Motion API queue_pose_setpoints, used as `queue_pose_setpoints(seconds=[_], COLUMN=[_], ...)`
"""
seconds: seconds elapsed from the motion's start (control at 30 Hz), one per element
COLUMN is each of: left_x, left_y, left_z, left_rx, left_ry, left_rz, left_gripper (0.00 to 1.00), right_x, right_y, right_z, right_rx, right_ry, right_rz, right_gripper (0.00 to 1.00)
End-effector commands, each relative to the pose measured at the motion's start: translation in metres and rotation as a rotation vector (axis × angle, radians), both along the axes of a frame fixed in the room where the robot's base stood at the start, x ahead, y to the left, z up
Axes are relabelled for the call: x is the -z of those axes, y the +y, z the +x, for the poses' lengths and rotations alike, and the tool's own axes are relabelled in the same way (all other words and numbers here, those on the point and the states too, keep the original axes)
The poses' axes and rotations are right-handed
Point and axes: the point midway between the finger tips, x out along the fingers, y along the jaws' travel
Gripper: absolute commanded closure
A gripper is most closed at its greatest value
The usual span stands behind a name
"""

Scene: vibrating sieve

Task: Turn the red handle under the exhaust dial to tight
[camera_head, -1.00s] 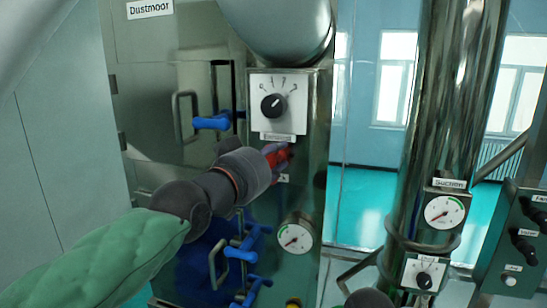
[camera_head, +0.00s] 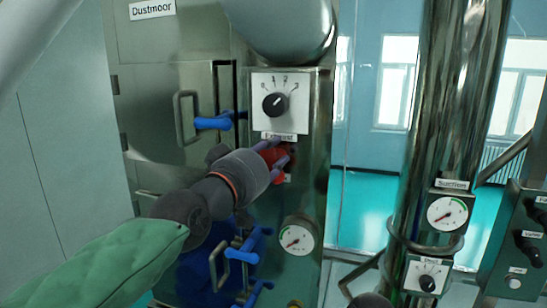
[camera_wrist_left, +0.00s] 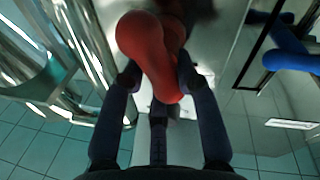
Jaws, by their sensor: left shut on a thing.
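The red handle (camera_head: 281,164) sits on the steel cabinet front just under the exhaust dial (camera_head: 275,103), a black knob on a white plate labelled "Exhaust". My left gripper (camera_head: 277,156) reaches it from the lower left, with its fingers around the handle. In the left wrist view the red handle (camera_wrist_left: 152,55) lies between the two dark fingers of my left gripper (camera_wrist_left: 156,85), which are shut on it. The gripper hides part of the handle in the head view. A dark rounded shape at the bottom edge may be part of my right arm; its gripper does not show.
Blue handles (camera_head: 213,122) are on the cabinet doors to the left, with more blue handles (camera_head: 250,243) below. A pressure gauge (camera_head: 296,236) is under the red handle. A steel pipe with a suction gauge (camera_head: 447,213) stands to the right.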

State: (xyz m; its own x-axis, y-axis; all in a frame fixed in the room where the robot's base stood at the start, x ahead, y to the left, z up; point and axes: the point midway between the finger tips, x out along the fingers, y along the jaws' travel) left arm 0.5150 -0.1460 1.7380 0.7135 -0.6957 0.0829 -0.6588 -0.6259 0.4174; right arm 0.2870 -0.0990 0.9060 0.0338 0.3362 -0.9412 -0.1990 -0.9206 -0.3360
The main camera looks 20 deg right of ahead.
Motion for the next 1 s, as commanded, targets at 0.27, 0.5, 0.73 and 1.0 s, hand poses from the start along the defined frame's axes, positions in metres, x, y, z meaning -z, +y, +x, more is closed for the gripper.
queue_pose_setpoints(seconds=[0.27, 0.5, 0.73, 1.0], left_x=[-0.001, 0.002, 0.005, 0.009], left_y=[0.005, 0.008, 0.011, 0.013], left_z=[0.003, 0.005, 0.007, 0.008], left_rx=[-0.001, -0.002, -0.002, -0.001], left_ry=[0.146, 0.273, 0.395, 0.521], left_rz=[-0.221, -0.411, -0.590, -0.775], left_gripper=[1.00, 1.00, 1.00, 1.00], right_x=[-0.003, -0.001, 0.002, 0.006], right_y=[0.000, 0.000, 0.000, 0.000], right_z=[0.000, 0.000, 0.000, 0.000], right_rx=[0.000, 0.000, 0.000, 0.000], right_ry=[0.000, 0.000, 0.000, 0.000], right_rz=[0.000, 0.000, 0.000, 0.000], right_gripper=[0.33, 0.33, 0.33, 0.33])
